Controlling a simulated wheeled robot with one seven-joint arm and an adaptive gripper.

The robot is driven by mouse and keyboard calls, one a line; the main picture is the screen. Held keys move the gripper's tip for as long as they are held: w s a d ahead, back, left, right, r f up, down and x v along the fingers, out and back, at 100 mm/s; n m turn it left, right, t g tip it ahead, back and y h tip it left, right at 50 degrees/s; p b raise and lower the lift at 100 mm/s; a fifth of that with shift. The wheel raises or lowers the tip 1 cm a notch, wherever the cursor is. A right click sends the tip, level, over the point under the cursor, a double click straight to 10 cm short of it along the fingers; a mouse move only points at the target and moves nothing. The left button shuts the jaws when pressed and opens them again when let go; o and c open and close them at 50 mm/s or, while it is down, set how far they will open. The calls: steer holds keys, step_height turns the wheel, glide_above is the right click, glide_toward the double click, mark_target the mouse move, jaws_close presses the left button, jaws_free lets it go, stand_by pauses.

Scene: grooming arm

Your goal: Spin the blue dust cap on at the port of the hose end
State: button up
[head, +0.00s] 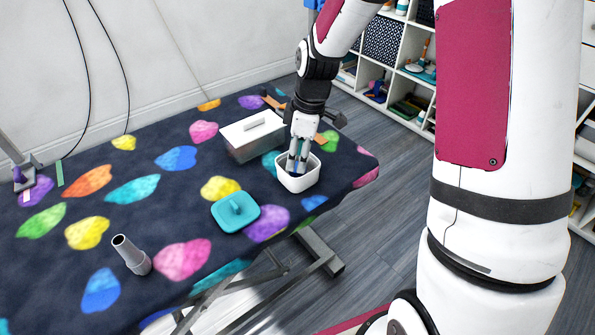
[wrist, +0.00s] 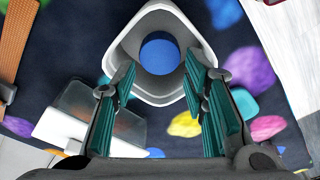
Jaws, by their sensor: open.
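The blue dust cap (wrist: 160,54) is a round blue disc on the bottom of a white bowl-like container (wrist: 140,28) in the wrist view. In the head view the white container (head: 298,184) stands near the table's right end, and the cap in it is hard to make out. My gripper (head: 297,165) points down into the container; in the wrist view my gripper (wrist: 165,82) is open, its green-padded fingers on either side of and just short of the cap. The grey hose end (head: 131,255) stands tilted at the table's front left, its open port facing up.
The table (head: 140,215) has a dark cover with coloured patches and free room between the hose end and the lid. Shelves (head: 400,70) stand beyond.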

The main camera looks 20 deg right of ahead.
step_height(320, 180, down, 5)
steer(key=shift+a+r+b, duration=0.1)
steer(key=shift+b, duration=0.3)
steer(key=c, duration=0.4)
